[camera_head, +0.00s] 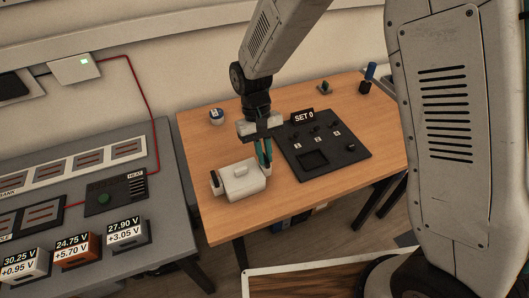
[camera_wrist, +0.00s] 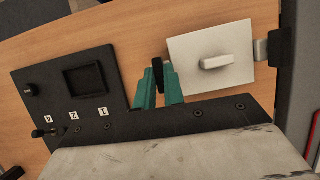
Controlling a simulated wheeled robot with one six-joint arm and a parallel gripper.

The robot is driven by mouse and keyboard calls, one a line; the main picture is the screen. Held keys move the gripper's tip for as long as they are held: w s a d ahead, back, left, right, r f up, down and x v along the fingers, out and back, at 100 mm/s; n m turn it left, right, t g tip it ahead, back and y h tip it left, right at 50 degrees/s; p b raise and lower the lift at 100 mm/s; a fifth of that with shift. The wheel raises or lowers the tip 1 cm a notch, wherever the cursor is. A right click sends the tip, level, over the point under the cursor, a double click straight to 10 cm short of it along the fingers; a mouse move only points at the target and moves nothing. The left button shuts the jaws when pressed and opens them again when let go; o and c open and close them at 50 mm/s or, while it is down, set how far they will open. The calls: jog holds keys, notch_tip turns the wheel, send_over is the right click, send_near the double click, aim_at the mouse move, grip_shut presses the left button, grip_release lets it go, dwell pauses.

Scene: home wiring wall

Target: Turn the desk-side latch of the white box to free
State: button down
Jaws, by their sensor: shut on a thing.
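The white box (camera_head: 240,184) with a raised handle on its lid sits on the wooden desk (camera_head: 205,130). It also shows in the wrist view (camera_wrist: 215,70). My gripper (camera_head: 264,152), with green fingers (camera_wrist: 160,86), points down at the box's right side. It is shut on a dark latch (camera_wrist: 158,72), the one on the side facing the black panel; the fingers hide part of it. The opposite latch (camera_head: 215,184), a dark block on a grey bracket, stands at the box's left side, and shows at the right in the wrist view (camera_wrist: 279,47).
A black panel (camera_head: 345,155) marked SET 0 with knobs and a square recess lies right of the box. A grey bench (camera_head: 150,210) with voltage displays is at left, across a gap.

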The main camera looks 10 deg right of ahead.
jog(key=c, duration=1.5)
grip_release()
jog(key=shift+r, duration=0.1)
jog(key=v, duration=0.7)
jog(key=shift+w+r, duration=0.1)
jog(key=shift+r, duration=0.25)
jog(key=shift+s+d+f, duration=0.15)
jog(key=shift+s+d, duration=0.15)
jog(key=shift+s, duration=0.25)
jog(key=shift+s+d+f, duration=0.1)
jog(key=shift+s+d, duration=0.15)
jog(key=shift+s, duration=0.25)
jog(key=s+d+r+m+t, duration=0.1)
jog(key=s+d+r+t, duration=0.1)
jog(key=s+d+r, duration=0.3)
jog(key=s+d+r+m+t+y, duration=0.1)
jog(key=s+d+r+t, duration=0.1)
jog(key=s+d+r, duration=0.4)
jog(key=s+d+r+m+t, duration=0.1)
jog(key=s+d+r, duration=0.5)
jog(key=s+d, duration=0.4)
jog(key=shift+r+t, duration=0.2)
jog(key=shift+t, duration=0.2)
